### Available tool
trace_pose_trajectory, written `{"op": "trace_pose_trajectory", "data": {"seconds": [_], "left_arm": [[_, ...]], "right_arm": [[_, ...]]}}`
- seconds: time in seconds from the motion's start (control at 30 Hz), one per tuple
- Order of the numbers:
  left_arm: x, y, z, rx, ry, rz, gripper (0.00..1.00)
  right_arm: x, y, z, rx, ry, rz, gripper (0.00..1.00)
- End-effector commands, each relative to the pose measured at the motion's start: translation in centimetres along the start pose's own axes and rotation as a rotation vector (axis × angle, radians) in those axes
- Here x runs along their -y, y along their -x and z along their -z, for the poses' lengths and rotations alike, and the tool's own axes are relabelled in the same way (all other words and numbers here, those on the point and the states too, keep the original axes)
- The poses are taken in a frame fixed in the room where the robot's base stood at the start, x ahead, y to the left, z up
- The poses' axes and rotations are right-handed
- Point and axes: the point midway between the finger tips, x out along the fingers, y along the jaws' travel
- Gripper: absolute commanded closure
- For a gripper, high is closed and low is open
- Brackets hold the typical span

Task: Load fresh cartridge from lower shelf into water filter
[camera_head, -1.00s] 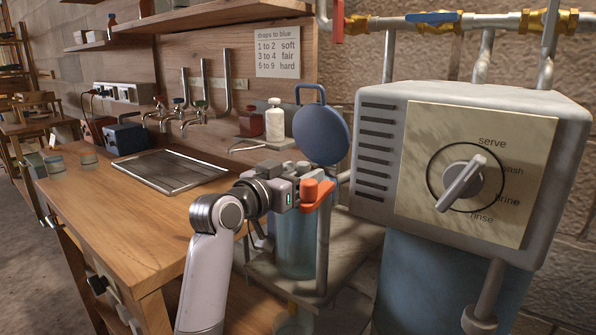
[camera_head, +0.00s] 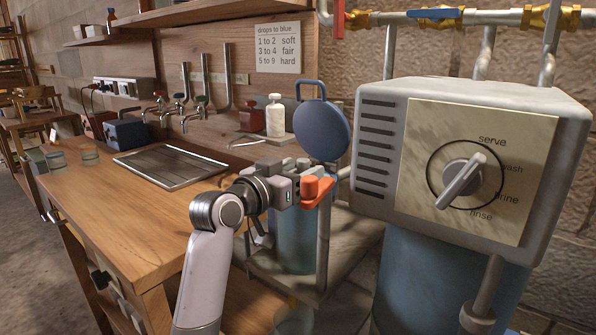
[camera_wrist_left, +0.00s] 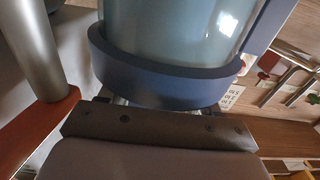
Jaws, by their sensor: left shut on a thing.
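The water filter has a clear, pale blue housing (camera_head: 297,245) standing on a grey stand. Its round blue lid (camera_head: 322,132) is swung up behind it. My left gripper (camera_head: 300,190) is at the top of the housing, level with its mouth. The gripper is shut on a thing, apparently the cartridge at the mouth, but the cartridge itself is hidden. How deep it sits cannot be told. My right gripper is not in view.
An orange-red handle (camera_head: 316,191) on a grey pipe is close beside my left gripper. The grey cabinet with a dial (camera_head: 464,182) stands to the right. A wooden counter (camera_head: 140,215) with a sink is at left. A pale round container (camera_head: 294,320) is low down.

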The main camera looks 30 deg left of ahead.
Motion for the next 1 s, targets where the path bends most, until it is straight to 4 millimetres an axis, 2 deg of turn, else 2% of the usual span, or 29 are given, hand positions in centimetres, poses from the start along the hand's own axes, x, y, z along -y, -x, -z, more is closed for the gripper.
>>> {"op": "trace_pose_trajectory", "data": {"seconds": [0.47,0.5,0.57,0.87,1.0], "left_arm": [[0.03,0.01,0.09,-0.002,0.000,0.000,0.95],[0.03,0.01,0.09,-0.002,0.000,0.000,0.24],[0.03,0.01,0.08,-0.002,0.000,0.000,0.08],[0.03,0.06,-0.08,0.002,0.000,0.000,0.08],[0.05,0.96,-0.09,0.002,0.000,0.000,0.08]], "right_arm": [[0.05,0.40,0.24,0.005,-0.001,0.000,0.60],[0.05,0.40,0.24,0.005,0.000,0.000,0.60],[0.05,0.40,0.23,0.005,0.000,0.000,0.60],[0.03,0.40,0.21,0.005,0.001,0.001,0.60],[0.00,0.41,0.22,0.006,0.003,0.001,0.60]]}}
